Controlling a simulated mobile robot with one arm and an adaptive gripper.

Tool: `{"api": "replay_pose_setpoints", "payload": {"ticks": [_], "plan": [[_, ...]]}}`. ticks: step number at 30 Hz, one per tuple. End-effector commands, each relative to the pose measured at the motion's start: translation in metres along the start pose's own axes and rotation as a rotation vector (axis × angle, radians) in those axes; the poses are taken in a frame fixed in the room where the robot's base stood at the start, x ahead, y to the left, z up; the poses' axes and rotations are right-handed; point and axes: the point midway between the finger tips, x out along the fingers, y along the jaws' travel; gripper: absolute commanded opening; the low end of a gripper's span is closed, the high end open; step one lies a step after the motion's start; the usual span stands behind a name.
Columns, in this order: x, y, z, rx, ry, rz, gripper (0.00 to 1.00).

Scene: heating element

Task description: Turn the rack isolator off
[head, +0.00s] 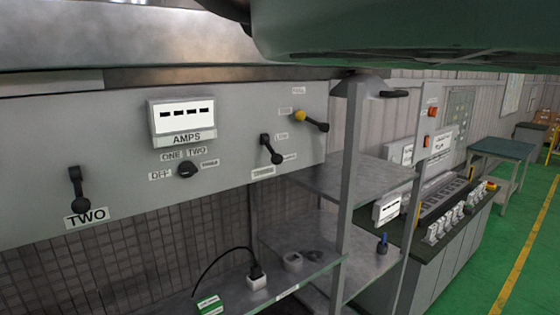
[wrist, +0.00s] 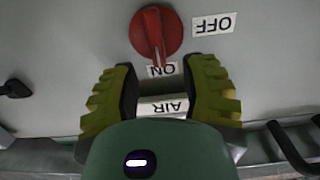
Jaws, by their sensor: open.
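In the wrist view a red rotary knob (wrist: 150,30) sits on a grey panel, its ridge pointing toward the ON label (wrist: 162,70). An OFF label (wrist: 213,24) is to its right and an AIR label (wrist: 163,107) lies nearer me, all upside down. No label naming the rack isolator is readable, so I cannot tell whether this knob is it. My gripper (wrist: 158,76) is open and empty, its yellow-green fingers either side of the ON label, just short of the knob. In the head view, small orange-red switches (head: 430,112) sit on a panel at the right. My gripper is not seen there.
The head view shows a grey panel with an amps meter (head: 181,116), a black selector (head: 187,170), and levers (head: 270,149). Metal shelves (head: 355,180) stand beside it. The green floor (head: 510,260) is open at the right. A black handle (wrist: 290,150) shows in the wrist view.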

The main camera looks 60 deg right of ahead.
Motion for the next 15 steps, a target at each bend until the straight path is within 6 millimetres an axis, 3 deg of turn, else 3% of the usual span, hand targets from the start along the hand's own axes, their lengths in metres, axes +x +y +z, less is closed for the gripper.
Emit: {"api": "replay_pose_setpoints", "payload": {"ticks": [6,15], "plan": [[0.018,0.003,-0.002,-0.003,-0.001,0.007,0.44],[0.023,0.002,0.0,0.0,0.003,0.003,0.44]]}}
